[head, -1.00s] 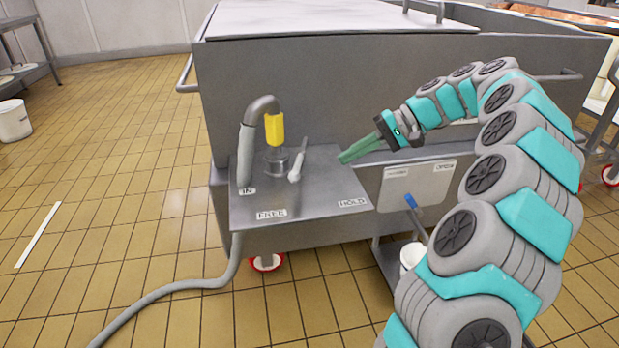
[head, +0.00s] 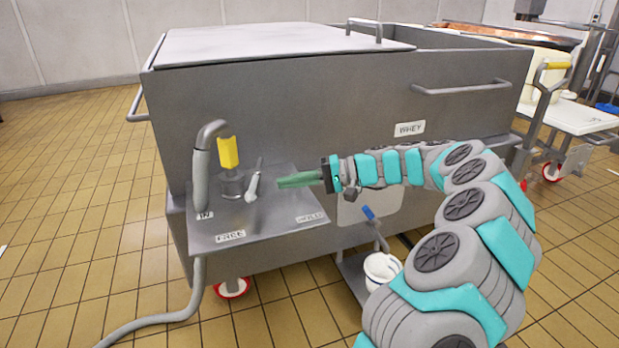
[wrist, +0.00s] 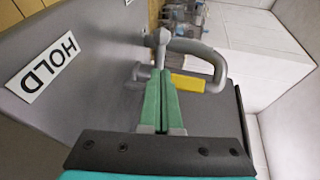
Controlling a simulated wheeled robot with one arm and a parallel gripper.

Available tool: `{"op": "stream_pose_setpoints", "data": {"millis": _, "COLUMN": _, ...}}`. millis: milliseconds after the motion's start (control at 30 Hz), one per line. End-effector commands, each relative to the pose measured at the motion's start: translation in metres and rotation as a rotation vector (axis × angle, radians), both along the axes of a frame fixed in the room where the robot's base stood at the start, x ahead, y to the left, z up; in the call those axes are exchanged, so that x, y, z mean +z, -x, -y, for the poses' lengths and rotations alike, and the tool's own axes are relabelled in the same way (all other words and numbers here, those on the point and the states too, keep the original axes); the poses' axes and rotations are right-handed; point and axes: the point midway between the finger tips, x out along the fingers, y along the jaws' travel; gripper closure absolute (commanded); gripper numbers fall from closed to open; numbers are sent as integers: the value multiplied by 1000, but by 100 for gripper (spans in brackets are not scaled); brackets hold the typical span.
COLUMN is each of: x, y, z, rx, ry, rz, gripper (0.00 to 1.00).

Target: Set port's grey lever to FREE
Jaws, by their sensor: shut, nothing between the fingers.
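The grey lever (head: 254,184) stands up from the steel panel (head: 265,222) on the vat's side, its top leaning slightly right in the head view. The FREE label (head: 230,236) is at the panel's front left and the HOLD label (head: 311,218) at its front right. I cannot tell which label the lever is set to. My gripper (head: 280,182) is shut and empty, its green fingers pointing left just right of the lever. In the wrist view, the lever (wrist: 162,45) shows just beyond the fingertips (wrist: 160,72); I cannot tell whether they touch.
A yellow-handled fitting (head: 228,153) and a bent grey hose (head: 202,165) marked IN stand left of the lever. A blue-handled tap (head: 369,213) and a white bucket (head: 382,268) are below my arm. Open tiled floor lies left.

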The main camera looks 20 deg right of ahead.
Motion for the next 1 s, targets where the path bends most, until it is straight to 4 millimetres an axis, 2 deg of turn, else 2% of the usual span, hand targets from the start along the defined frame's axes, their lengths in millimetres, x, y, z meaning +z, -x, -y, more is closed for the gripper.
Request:
{"op": "stream_pose_setpoints", "data": {"millis": 100, "x": -4, "y": -6, "z": -21, "rx": 7, "ry": -1, "rz": -2, "gripper": 100}}
{"op": "stream_pose_setpoints", "data": {"millis": 300, "x": -9, "y": -15, "z": -40, "rx": 1, "ry": 3, "rz": -1, "gripper": 100}}
{"op": "stream_pose_setpoints", "data": {"millis": 833, "x": -11, "y": -17, "z": -49, "rx": 0, "ry": 1, "rz": 0, "gripper": 100}}
{"op": "stream_pose_setpoints", "data": {"millis": 1000, "x": -12, "y": -15, "z": -66, "rx": -20, "ry": -1, "rz": 0, "gripper": 100}}
